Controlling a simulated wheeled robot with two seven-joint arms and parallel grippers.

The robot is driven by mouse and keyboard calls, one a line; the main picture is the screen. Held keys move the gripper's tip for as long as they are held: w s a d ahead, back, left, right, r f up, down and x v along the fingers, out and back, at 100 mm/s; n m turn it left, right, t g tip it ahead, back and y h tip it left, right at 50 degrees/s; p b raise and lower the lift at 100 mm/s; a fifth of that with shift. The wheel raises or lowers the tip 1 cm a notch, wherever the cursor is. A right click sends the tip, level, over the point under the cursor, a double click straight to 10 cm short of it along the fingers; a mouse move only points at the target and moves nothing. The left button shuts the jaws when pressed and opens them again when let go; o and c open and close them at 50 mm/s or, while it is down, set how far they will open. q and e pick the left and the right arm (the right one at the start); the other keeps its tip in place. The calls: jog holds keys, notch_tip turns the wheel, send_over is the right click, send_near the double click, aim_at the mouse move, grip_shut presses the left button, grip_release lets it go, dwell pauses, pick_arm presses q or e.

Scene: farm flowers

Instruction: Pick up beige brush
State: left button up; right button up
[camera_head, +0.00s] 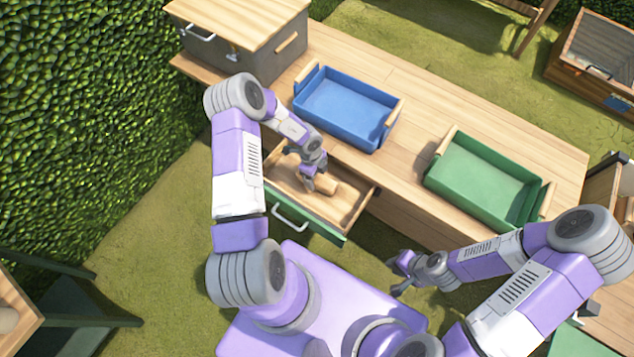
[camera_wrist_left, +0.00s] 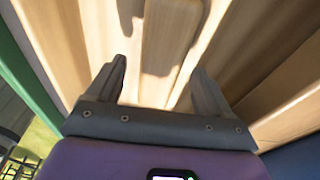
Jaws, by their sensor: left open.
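The beige brush (camera_head: 325,184) lies in the open drawer (camera_head: 351,227) under the table top. My left gripper (camera_head: 307,180) is over the drawer, at the brush's left end, and partly covers it. In the left wrist view the brush (camera_wrist_left: 170,40) looks like a pale wooden bar ahead of the gap between my open left fingers (camera_wrist_left: 160,88). I cannot tell whether the fingers touch it. My right gripper (camera_head: 398,274) hangs over the grass in front of the table, apart from the drawer, with its fingers apart and nothing between them.
A blue tray (camera_head: 350,131) and a green tray (camera_head: 470,206) stand on the wooden table (camera_head: 420,105). A grey box with a wooden lid (camera_head: 238,22) is at the table's left end. The drawer walls surround my left gripper closely. A green hedge (camera_head: 90,100) is at left.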

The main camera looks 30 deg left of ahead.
aim_at(317, 178)
pick_arm(q)
notch_tip(317, 178, down, 2)
jog(key=shift+d+f, duration=0.1)
jog(key=shift+d, duration=0.05)
pick_arm(e)
jog(key=shift+f, duration=0.45)
